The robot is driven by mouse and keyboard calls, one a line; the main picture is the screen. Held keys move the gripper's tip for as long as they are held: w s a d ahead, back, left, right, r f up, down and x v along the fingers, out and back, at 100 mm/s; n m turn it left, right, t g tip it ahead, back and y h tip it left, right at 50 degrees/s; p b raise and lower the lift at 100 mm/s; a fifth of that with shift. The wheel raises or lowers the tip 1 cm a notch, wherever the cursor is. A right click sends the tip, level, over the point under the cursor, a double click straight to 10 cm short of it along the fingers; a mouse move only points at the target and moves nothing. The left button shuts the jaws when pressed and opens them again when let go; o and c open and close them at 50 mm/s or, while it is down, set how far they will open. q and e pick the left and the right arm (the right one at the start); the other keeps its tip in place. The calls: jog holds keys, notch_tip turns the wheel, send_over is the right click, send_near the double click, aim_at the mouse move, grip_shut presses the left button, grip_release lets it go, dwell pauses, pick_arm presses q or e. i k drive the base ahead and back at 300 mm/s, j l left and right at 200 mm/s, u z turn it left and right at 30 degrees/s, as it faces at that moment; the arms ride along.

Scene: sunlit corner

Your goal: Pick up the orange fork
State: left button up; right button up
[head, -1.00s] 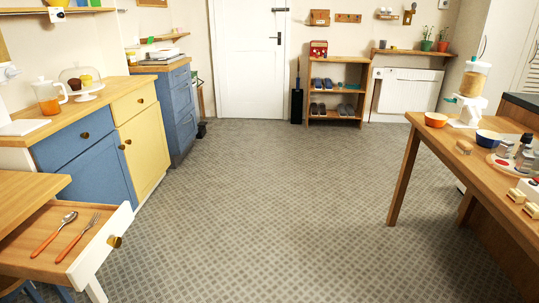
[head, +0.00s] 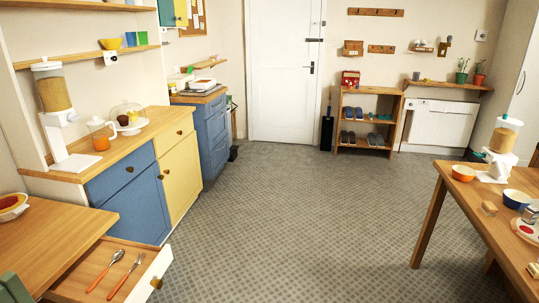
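The orange fork (head: 119,286) lies in an open wooden drawer (head: 82,278) at the lower left of the head view. It has an orange handle and metal tines that point away, up and to the right. A spoon (head: 104,272) with an orange handle lies just left of it, roughly parallel and apart from it. The drawer has a white front with a round brass knob (head: 156,283) and is pulled out from under a wooden table (head: 60,238). Neither of my grippers is in view.
A bowl (head: 13,205) stands on the table above the drawer. Something green (head: 14,290) shows at the lower left corner. A blue and yellow cabinet (head: 130,200) stands behind the drawer. Another wooden table (head: 445,190) is at right. The patterned floor (head: 300,215) between is clear.

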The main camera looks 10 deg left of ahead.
aim_at(112, 294)
jog(key=j+u, duration=0.1)
jog(key=u, duration=1.1)
